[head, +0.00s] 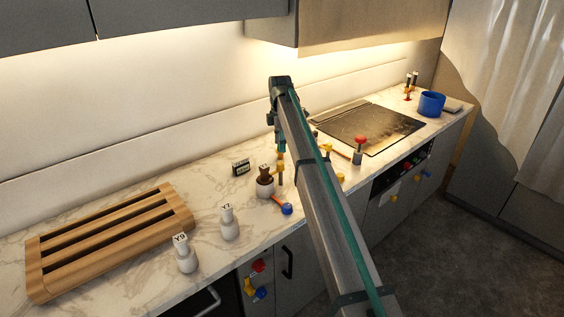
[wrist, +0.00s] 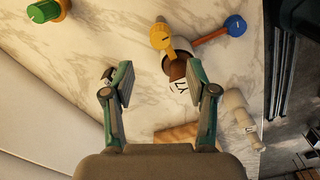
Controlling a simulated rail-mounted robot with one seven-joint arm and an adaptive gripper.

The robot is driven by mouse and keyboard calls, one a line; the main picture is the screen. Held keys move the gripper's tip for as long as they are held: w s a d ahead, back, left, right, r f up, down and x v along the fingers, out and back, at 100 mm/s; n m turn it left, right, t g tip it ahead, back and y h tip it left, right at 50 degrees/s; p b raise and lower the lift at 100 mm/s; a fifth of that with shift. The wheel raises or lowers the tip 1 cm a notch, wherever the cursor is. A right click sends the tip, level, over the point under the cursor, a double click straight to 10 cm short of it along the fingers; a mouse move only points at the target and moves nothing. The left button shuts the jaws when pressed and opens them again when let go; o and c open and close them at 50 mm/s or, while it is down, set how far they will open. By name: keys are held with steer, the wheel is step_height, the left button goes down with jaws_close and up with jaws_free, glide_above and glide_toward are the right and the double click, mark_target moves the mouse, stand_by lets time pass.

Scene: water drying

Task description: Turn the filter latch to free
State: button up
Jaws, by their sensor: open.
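No part is marked as the filter latch, so I cannot tell for certain which one it is. A brown-topped white vessel with a label (wrist: 178,76) stands on the counter, and it also shows in the head view (head: 265,188). A yellow round-headed part (wrist: 161,37) stands beside or over it in the wrist view. An orange bar with a blue round end (wrist: 235,26) reaches away to the right, and the blue end shows in the head view (head: 287,209). My gripper (wrist: 161,88) is open above the counter. Nothing is gripped between its fingers.
A slatted wooden rack (head: 110,240) and white labelled bottles (head: 229,224) (head: 187,256) stand at the left. A small dark display (head: 241,167) is behind the vessel. A green knob (wrist: 44,11) is upper left in the wrist view. A dark hob (head: 370,127) and blue pot (head: 431,104) are at the right.

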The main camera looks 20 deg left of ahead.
mark_target(281, 163)
step_height(281, 163, down, 9)
steer(key=p, duration=0.3)
jaws_close()
stand_by(0.4)
